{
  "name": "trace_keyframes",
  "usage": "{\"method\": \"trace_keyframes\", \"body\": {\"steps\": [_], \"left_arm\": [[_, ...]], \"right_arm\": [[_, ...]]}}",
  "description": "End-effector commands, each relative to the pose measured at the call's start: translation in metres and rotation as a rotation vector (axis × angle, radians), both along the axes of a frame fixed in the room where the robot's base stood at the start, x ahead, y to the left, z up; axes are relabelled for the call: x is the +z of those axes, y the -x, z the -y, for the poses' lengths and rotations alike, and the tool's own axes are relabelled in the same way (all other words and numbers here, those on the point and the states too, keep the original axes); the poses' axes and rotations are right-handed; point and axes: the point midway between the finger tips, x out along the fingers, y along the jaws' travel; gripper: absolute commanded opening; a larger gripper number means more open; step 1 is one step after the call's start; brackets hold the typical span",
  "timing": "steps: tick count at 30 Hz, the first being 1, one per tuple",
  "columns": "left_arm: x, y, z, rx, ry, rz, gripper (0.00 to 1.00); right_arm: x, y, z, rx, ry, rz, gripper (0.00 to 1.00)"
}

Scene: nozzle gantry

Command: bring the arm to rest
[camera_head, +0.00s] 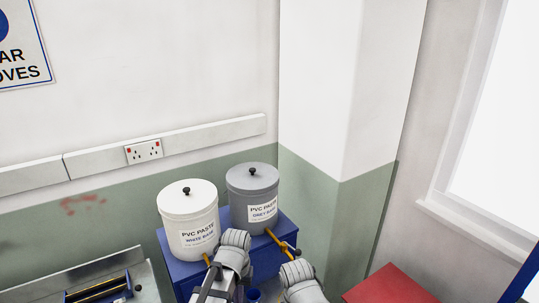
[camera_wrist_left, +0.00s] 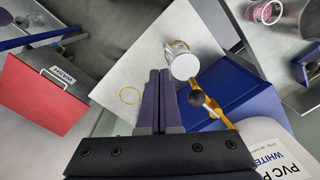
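In the head view, my left arm reaches up the lower middle in front of the white tub. My left gripper's fingers are not clear there. In the left wrist view, my left gripper (camera_wrist_left: 159,75) has its two dark fingers side by side with no visible gap, and nothing shows between them. It points over a pale flat surface (camera_wrist_left: 125,70), beside a white round-ended piece (camera_wrist_left: 184,66) and an orange-yellow tap (camera_wrist_left: 215,107). A second grey arm link of mine is at the bottom middle of the head view. My right gripper's fingers do not show.
A white tub (camera_head: 188,218) and a grey tub (camera_head: 253,196) stand on a blue stand (camera_head: 289,226) by the wall corner. A red cabinet (camera_head: 390,288) is at lower right and a pale tray (camera_head: 150,285) at lower left.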

Motion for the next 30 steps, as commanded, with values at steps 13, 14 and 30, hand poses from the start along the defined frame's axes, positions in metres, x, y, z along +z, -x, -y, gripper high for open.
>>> {"method": "trace_keyframes", "body": {"steps": [13, 14, 30], "left_arm": [[-0.129, 0.084, 0.051, -0.223, -0.058, -0.024, 0.00], [-0.132, 0.087, 0.052, -0.231, -0.061, -0.025, 0.00], [-0.137, 0.094, 0.057, -0.255, -0.067, -0.027, 0.00]], "right_arm": [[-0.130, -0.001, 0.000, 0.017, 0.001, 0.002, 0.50], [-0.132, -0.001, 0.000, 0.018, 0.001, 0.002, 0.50], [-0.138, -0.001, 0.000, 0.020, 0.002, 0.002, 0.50]]}}
